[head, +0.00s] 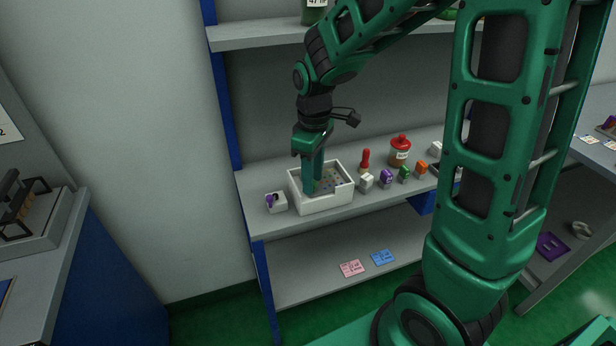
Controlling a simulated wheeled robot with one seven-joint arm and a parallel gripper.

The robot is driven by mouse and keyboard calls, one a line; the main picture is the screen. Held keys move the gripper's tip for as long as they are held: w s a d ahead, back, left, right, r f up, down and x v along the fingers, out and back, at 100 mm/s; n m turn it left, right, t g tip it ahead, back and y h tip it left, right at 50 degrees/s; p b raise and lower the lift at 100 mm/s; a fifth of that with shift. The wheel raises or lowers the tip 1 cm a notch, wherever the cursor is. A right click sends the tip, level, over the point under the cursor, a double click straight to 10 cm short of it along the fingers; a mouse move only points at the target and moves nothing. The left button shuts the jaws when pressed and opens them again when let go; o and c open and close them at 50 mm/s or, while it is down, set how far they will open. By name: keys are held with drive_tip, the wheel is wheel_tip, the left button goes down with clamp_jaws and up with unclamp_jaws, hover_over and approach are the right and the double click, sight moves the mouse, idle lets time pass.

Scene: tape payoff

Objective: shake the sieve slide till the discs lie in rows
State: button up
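A white open-topped box (327,206) stands on the middle shelf, and small coloured specks show on its floor. My gripper (312,187) points down into the left part of this box. Its fingertips are low inside, partly behind the front wall, and I cannot tell whether they are apart or closed on something. I cannot make out a separate sieve slide, and the specks are too small to tell as discs or in rows.
A small white holder (276,203) with a purple piece stands left of the box. To the right are small coloured blocks (386,178), a red-handled tool (365,160) and a red-capped jar (400,152). Pink (351,268) and blue (383,257) cards lie on the lower shelf.

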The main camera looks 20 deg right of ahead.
wheel_tip(320, 180, up, 11)
drive_tip(key=shift+f, duration=0.15)
idle(0.4)
